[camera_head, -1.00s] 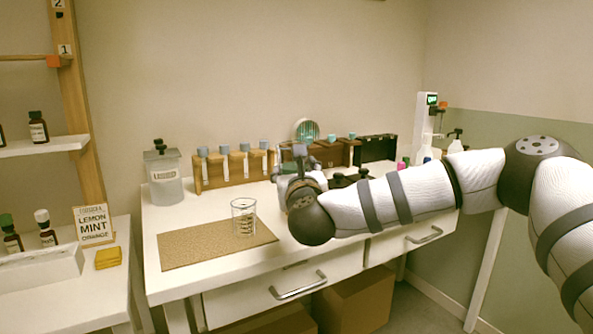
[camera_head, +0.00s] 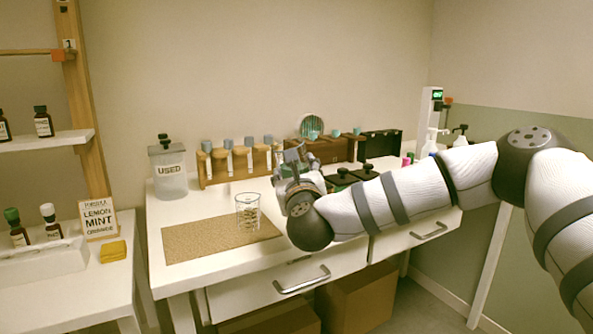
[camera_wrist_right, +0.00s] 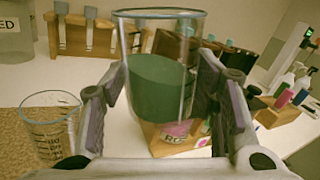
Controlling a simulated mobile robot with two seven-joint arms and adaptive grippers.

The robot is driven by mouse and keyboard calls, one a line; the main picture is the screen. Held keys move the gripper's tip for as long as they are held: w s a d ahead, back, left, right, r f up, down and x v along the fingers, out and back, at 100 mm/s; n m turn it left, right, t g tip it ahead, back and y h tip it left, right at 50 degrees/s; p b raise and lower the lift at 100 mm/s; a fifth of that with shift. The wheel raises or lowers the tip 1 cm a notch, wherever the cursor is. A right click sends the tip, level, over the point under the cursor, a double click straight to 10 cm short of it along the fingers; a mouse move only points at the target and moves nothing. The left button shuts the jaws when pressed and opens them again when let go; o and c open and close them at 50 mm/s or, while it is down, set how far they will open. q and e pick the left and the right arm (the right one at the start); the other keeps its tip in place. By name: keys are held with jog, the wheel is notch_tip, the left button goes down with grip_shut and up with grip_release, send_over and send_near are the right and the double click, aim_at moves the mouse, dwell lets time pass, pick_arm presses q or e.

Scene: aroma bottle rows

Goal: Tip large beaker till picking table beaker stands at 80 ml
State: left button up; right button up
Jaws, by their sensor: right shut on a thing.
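The picking table beaker (camera_head: 248,212), clear glass with dark graduation marks, stands upright on the tan mat (camera_head: 190,240). It also shows at the lower left of the right wrist view (camera_wrist_right: 52,125); I see no clear liquid level in it. My right gripper (camera_head: 293,163) is just right of it, above the table. In the wrist view its fingers are shut on the large beaker (camera_wrist_right: 160,28), a clear glass with a dark green mass in its lower part that looks like liquid. The large beaker looks about upright there and is mostly hidden in the head view. My left gripper is not in view.
A rack of capped tubes (camera_head: 237,163) and a lidded USED jar (camera_head: 168,172) stand at the back. A scale-like device with a green display (camera_head: 430,115) and bottles are at the right. A recipe card (camera_head: 98,218) stands on the left shelf. The mat's left part is clear.

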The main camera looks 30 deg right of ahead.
jog(key=shift+w+a+f+n, duration=0.1)
jog(key=shift+a+f+n, duration=0.2)
jog(key=shift+n, duration=0.2)
jog(key=shift+w+a+r+n, duration=0.1)
jog(key=shift+a+n, duration=0.3)
jog(key=shift+n, duration=0.5)
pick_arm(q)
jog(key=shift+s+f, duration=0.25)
pick_arm(e)
jog(key=shift+w+a+f+n+t, duration=0.1)
jog(key=shift+a+f+n+t, duration=0.3)
jog(key=shift+a+f+n, duration=0.45)
jog(key=shift+d+n, duration=0.25)
jog(key=shift+n, duration=0.3)
jog(key=n, duration=0.2)
jog(key=shift+f+n, duration=0.3)
jog(key=shift+f, duration=0.05)
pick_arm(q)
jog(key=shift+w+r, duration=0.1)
pick_arm(e)
jog(key=shift+y, duration=0.3)
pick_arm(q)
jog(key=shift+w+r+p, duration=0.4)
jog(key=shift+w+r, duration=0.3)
pick_arm(e)
jog(key=shift+r+n+t, duration=0.3)
jog(key=shift+r+n, duration=0.15)
jog(key=shift+n, duration=0.65)
dwell(2.2)
